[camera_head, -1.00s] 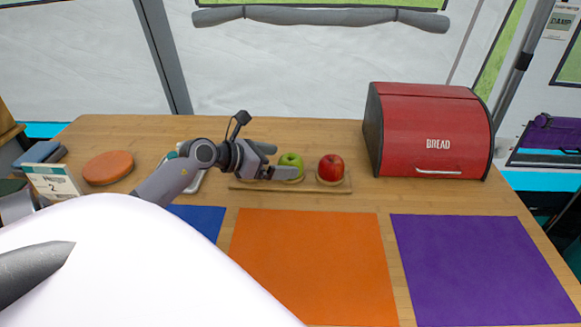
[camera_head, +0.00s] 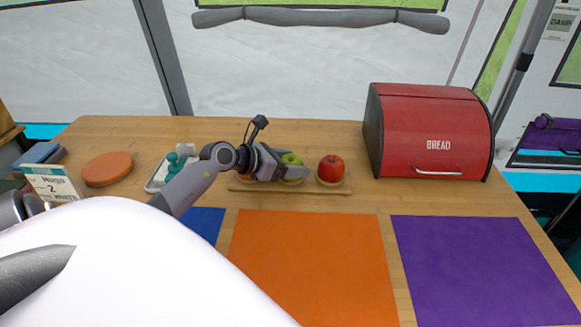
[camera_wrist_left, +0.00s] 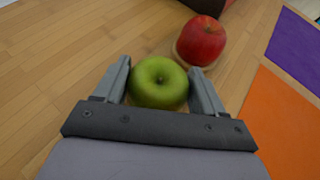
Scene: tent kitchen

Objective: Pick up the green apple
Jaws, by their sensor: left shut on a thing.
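The green apple (camera_head: 292,160) is at the middle of the table, on a low wooden board (camera_head: 325,188). In the wrist view the green apple (camera_wrist_left: 158,82) lies between the two fingers of my left gripper (camera_wrist_left: 163,85). My left gripper (camera_head: 290,168) is shut on it, with a finger on each side. In the head view the near finger hides the apple's lower part. I cannot tell whether the apple is lifted off the board. My right gripper is not in view.
A red apple (camera_head: 331,168) sits just right of the green one, and also shows in the wrist view (camera_wrist_left: 201,41). A red bread box (camera_head: 435,135) stands to the right. Orange (camera_head: 310,265) and purple (camera_head: 480,265) mats lie in front. A tray (camera_head: 158,178) is at left.

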